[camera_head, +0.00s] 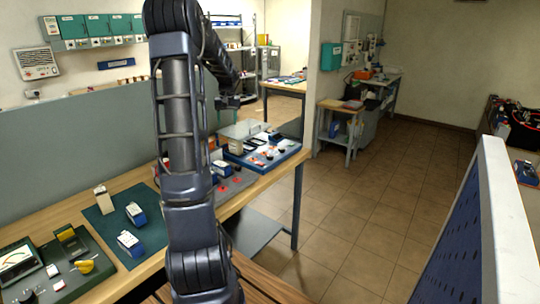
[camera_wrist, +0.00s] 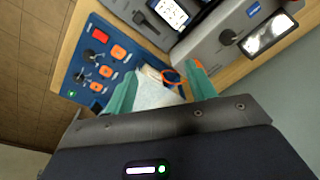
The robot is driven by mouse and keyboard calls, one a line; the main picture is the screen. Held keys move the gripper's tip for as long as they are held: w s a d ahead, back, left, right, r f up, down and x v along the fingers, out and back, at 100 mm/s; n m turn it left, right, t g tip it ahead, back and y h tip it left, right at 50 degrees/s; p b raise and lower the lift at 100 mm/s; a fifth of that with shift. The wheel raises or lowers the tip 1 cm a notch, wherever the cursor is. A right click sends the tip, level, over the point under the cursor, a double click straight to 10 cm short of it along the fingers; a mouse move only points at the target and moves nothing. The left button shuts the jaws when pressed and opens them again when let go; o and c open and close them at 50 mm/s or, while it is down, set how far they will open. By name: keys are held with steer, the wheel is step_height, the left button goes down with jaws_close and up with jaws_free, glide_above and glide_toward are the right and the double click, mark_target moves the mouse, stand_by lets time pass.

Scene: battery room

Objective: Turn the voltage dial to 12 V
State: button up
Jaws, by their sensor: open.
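My gripper (camera_wrist: 163,88) is open, with its two teal fingers apart in the wrist view; a pale block (camera_wrist: 155,92) shows between or beyond them, and I cannot tell whether they touch it. In the head view my gripper (camera_head: 236,101) is small and dark, above the far part of the bench. The voltage dial cannot be identified for certain, as no markings are readable. A grey unit (camera_wrist: 205,48) at the wrist view's upper right has a black knob (camera_wrist: 228,37) beside a bright display. A blue panel (camera_wrist: 72,60) at left has black knobs (camera_wrist: 88,54).
Blue-and-white blocks (camera_head: 130,242) stand on a green mat (camera_head: 103,228). A grey partition (camera_head: 75,133) backs the wooden bench. Tiled floor (camera_head: 350,230) lies open at right.

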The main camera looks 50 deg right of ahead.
steer(key=s+d+f+m, duration=0.1)
steer(key=s+d+f, duration=0.15)
steer(key=d, duration=0.25)
steer(key=s+d+f, duration=0.2)
steer(key=d+f, duration=0.2)
steer(key=d, duration=0.2)
steer(key=g, duration=0.1)
glide_above(270, 155)
step_height(270, 155, down, 6)
steer(key=shift+m, duration=0.4)
steer(key=f, duration=1)
steer(key=shift+s+a+f, duration=0.15)
steer(key=shift+a, duration=0.05)
steer(key=c, duration=1)
